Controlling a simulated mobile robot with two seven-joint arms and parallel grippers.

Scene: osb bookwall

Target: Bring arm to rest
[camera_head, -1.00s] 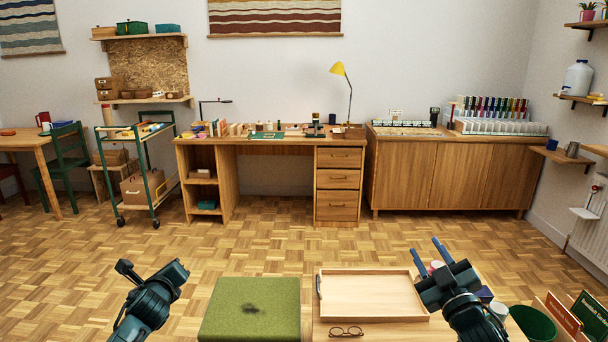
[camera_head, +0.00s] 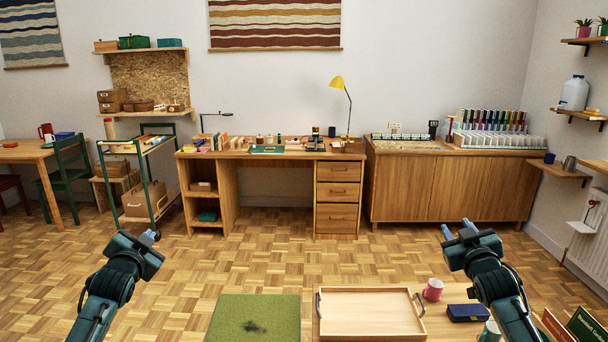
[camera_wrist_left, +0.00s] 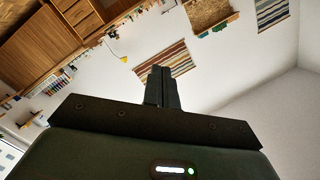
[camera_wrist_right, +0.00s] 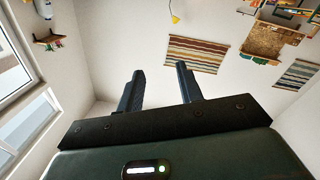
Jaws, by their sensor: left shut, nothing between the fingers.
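My left gripper (camera_head: 154,235) is raised at the lower left in the head view, over the parquet floor. In the left wrist view its two fingers (camera_wrist_left: 161,86) are together with nothing between them. My right gripper (camera_head: 457,229) is raised at the lower right in the head view, above the far side of the near table. In the right wrist view its two fingers (camera_wrist_right: 158,88) stand apart with an empty gap. Neither gripper touches anything.
A desk (camera_head: 338,191) and a green trolley (camera_head: 150,203) stand farther back. Open floor lies between.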

